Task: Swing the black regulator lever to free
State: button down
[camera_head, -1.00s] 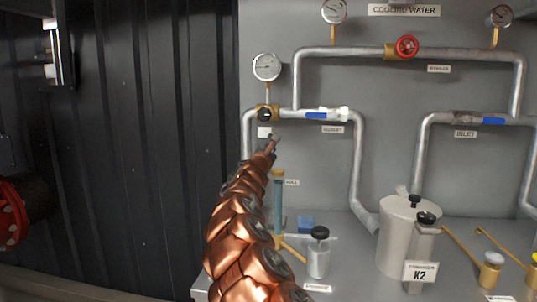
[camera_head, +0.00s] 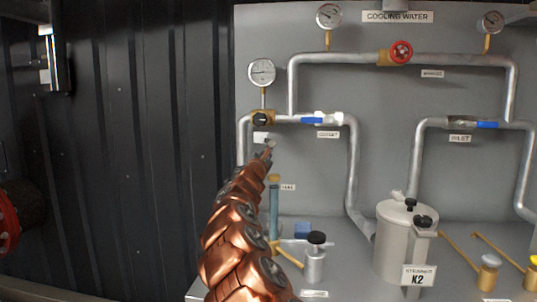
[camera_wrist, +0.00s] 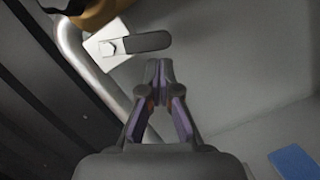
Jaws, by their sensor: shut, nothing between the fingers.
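The black regulator lever (camera_wrist: 148,42) shows in the wrist view as a short dark handle. It is fixed by a bolt to a white square plate (camera_wrist: 104,53) and points to the right from it. In the head view the white plate (camera_head: 261,136) sits below a brass regulator (camera_head: 263,118) with a black knob; the lever is too small to make out there. My gripper (camera_wrist: 160,66) is shut and empty, its tips just below the lever's free end in the wrist view. I cannot tell whether they touch it. In the head view my gripper (camera_head: 268,148) is near the plate.
A steel pipe (camera_wrist: 82,62) runs beside the plate. A blue-handled valve (camera_head: 318,120) is on the pipe to the right, and a gauge (camera_head: 262,72) is above the regulator. A blue-green tube (camera_head: 274,210) stands below. The wall panel right of the plate is open.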

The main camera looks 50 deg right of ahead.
jog(key=s+a+f+b, duration=0.3)
jog(key=a+f+b, duration=0.2)
jog(key=a, duration=0.4)
jog(key=shift+a+f+b, duration=0.15)
jog(key=shift+a+b, duration=0.15)
jog(key=shift+b, duration=0.05)
dwell(0.5)
dwell(0.6)
